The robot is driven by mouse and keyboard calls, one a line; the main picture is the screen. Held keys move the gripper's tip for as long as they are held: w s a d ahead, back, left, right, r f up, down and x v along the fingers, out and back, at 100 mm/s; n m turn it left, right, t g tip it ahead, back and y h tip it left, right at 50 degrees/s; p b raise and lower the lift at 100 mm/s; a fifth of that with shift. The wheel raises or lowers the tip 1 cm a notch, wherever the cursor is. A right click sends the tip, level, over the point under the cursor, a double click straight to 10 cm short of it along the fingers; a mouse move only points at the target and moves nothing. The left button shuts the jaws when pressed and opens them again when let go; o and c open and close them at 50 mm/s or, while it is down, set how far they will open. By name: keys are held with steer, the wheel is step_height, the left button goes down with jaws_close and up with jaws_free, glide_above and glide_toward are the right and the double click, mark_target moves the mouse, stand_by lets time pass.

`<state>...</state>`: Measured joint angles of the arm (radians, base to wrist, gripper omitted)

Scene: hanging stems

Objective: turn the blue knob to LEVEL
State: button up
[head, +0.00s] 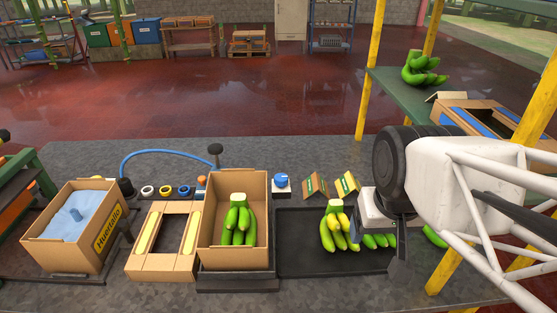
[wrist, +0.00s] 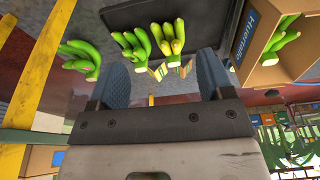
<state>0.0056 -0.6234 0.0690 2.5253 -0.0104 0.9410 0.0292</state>
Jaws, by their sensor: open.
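The blue knob (head: 281,180) sits on a small white box at the back of the counter, just right of the open carton (head: 262,225) with green bananas. Its pointer and the LEVEL mark are too small to read. I cannot make out the knob in the wrist view. My gripper (wrist: 163,78) shows two blue-grey fingers spread wide with nothing between them. In the head view my gripper (head: 398,240) is at the right, over the right end of the black tray, well apart from the knob and partly hidden by my wrist.
The black tray (head: 295,255) holds several banana bunches (head: 335,230). Two small card signs (head: 315,185) stand right of the knob. A blue hose (head: 165,153) and coloured rings (head: 165,190) lie left. A yellow post (head: 370,70) and green shelf (head: 405,100) stand at the right.

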steer(key=w+a+m, duration=0.2)
steer(key=w, duration=0.9)
steer(key=m+g, duration=0.3)
steer(key=m, duration=0.3)
glide_above(281, 177)
steer(key=f, duration=1.2)
steer(key=shift+s+d+f, duration=0.2)
steer(key=shift+s, duration=0.15)
steer(key=shift+w+a+f+m, duration=0.25)
steer(key=shift+w+f+m, duration=0.05)
steer(key=shift+w+f, duration=0.1)
steer(key=shift+f, duration=0.1)
steer(key=shift+f, duration=3.75)
steer(key=c, duration=0.9)
